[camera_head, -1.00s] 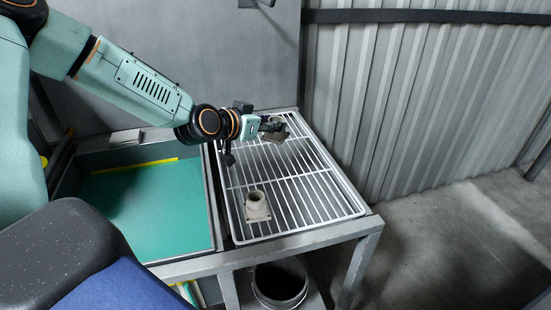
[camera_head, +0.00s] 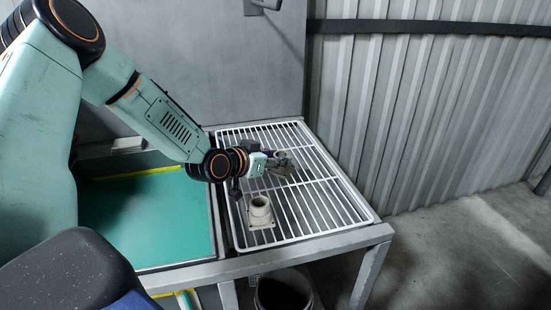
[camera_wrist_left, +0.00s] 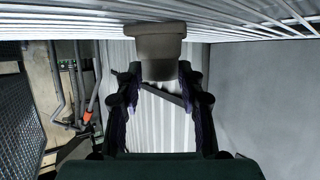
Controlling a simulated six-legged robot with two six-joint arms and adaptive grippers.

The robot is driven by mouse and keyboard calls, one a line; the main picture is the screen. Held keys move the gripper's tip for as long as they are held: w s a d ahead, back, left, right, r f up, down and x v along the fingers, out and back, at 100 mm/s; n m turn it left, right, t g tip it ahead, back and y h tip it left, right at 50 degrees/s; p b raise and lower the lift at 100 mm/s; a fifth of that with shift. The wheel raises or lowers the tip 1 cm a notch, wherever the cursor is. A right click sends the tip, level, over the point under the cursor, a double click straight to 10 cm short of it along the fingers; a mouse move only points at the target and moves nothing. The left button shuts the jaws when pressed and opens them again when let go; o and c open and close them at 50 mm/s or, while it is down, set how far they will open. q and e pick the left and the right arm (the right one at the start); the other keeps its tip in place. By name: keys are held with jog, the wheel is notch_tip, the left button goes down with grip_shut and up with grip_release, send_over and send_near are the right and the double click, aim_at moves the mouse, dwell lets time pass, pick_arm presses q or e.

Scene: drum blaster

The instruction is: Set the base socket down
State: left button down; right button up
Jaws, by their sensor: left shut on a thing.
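My left gripper (camera_head: 279,164) is shut on a grey-beige base socket (camera_head: 283,157) over the back part of the white wire rack (camera_head: 345,220). In the left wrist view the held base socket (camera_wrist_left: 158,47) sits between the two fingertips (camera_wrist_left: 160,78). There the rack's bars (camera_wrist_left: 240,18) run along the top of the picture, close against the socket's wider end. I cannot tell whether it touches them. A second beige socket (camera_head: 260,212), a short tube on a square flange, stands upright on the rack nearer the front. My right gripper is not in view.
A tray with a green bottom (camera_head: 145,220) lies left of the rack. A round bin (camera_head: 284,291) stands below the rack's front edge. A grey panel and a corrugated wall (camera_head: 430,110) close off the back. The rack's right part is clear.

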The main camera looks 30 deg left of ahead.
pick_arm(q)
jog(key=shift+a, duration=0.1)
jog(key=c, duration=1.3)
grip_release()
jog(key=shift+s+f, duration=0.1)
jog(key=shift+f, duration=0.1)
jog(key=o, duration=0.3)
jog(key=shift+o, duration=0.9)
jog(key=shift+r, duration=0.15)
